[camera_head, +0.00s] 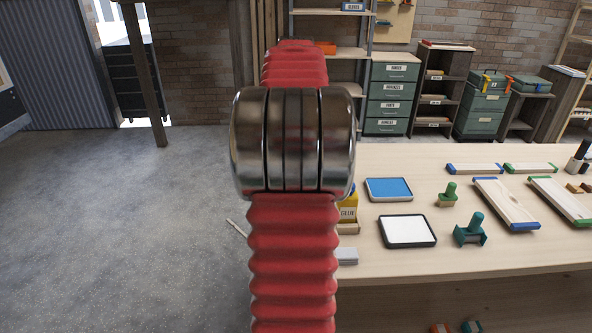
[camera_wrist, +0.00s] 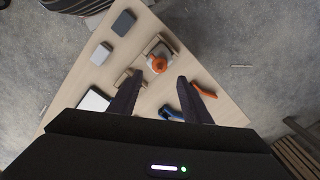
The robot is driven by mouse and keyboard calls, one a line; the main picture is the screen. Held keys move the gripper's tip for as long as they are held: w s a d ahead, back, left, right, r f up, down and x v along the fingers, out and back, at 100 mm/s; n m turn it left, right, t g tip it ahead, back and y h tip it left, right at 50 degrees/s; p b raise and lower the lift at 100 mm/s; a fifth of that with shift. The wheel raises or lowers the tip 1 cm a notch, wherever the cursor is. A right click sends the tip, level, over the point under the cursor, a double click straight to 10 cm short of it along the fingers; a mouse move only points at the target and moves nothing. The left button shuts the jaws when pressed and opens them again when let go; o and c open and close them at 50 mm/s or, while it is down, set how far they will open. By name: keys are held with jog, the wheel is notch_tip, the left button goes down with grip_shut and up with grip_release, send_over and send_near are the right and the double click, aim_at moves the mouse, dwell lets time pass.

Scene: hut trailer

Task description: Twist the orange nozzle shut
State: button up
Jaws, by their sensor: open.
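The orange nozzle (camera_wrist: 158,65) shows from above in the wrist view, on a bottle standing on a wooden holder (camera_wrist: 163,44) near the table's corner. My gripper (camera_wrist: 160,79) is open, with its two dark fingers pointing toward the nozzle, one on each side in the picture. Nothing is between the fingertips, and I cannot tell how high they are above the nozzle. In the head view a yellow glue bottle (camera_head: 349,207) stands partly hidden behind my red arm. Its nozzle and my gripper are hidden there.
The wooden table (camera_wrist: 95,80) also holds grey blocks (camera_wrist: 123,22), a blue tool (camera_wrist: 170,113) and an orange-handled tool (camera_wrist: 204,90) near the bottle.

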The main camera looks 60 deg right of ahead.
jog(key=shift+r, duration=2.8)
notch_tip(320, 180, down, 5)
jog(key=w+a+n, duration=0.1)
jog(key=n, duration=0.4)
jog(key=w+a+f+n+t+h, duration=0.1)
jog(key=w+a+f+n, duration=0.2)
jog(key=a, duration=0.6)
jog(key=w+a+n+t+h, duration=0.1)
jog(key=w+a+n, duration=0.35)
jog(key=a, duration=0.55)
jog(key=s+a+f+n+t+y, duration=0.1)
jog(key=a+n, duration=0.4)
jog(key=a, duration=1)
jog(key=s+a+f+n+t+y, duration=0.1)
jog(key=a+n, duration=0.5)
jog(key=a, duration=0.9)
jog(key=s+t, duration=0.1)
jog(key=s, duration=0.1)
jog(key=shift+s+f+t, duration=0.2)
jog(key=shift+s+t, duration=0.1)
